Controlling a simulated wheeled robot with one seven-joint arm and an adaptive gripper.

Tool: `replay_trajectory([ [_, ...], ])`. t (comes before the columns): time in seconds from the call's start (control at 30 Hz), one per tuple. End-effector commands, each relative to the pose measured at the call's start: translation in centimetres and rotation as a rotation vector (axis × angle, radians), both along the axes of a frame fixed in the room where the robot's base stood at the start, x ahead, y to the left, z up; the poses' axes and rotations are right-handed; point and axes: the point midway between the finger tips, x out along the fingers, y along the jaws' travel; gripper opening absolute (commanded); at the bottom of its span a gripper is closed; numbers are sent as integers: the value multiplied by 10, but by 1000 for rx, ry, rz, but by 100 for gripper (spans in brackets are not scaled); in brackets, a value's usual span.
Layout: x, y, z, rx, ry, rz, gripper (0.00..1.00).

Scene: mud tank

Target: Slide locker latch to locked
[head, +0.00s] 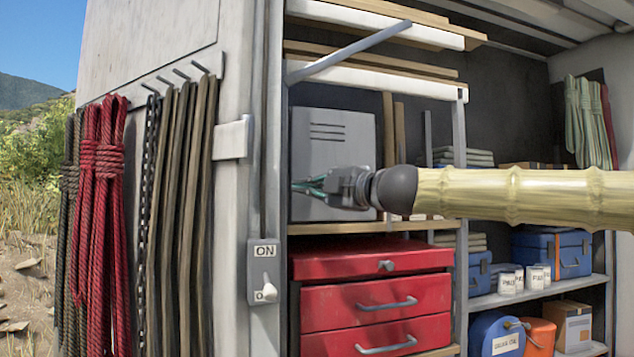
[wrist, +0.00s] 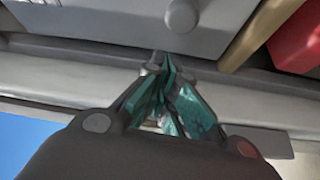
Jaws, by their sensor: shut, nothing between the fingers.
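A grey metal locker (head: 333,140) with slots near its top stands on the shelf above a red drawer chest, in the head view. My gripper (head: 300,187) is in front of its lower left part, pointing left, with its fingers together. In the wrist view, the gripper's teal fingers (wrist: 163,68) meet at the tips with nothing held between them. A round grey knob (wrist: 182,17) on a grey panel lies just beyond the fingertips, apart from them in the picture; it may be the latch. No latch is clear in the head view, where my gripper and arm cover part of the locker.
A wall switch (head: 265,280) marked ON is on the post left of the locker. Red drawers (head: 375,300) stand below, and ropes (head: 100,200) hang at the left. Paint cans (head: 510,280) and a blue box (head: 552,252) fill the right shelves. A brace (head: 350,50) slants above.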

Motion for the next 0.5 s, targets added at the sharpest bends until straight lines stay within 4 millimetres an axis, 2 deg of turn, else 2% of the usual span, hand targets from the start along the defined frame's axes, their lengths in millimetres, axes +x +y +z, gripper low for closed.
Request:
replay_trajectory([
  [0.2, 7, -14, -1, -1, 1, -1, 0],
  [0.5, 9, -18, -4, -1, 1, -1, 0],
])
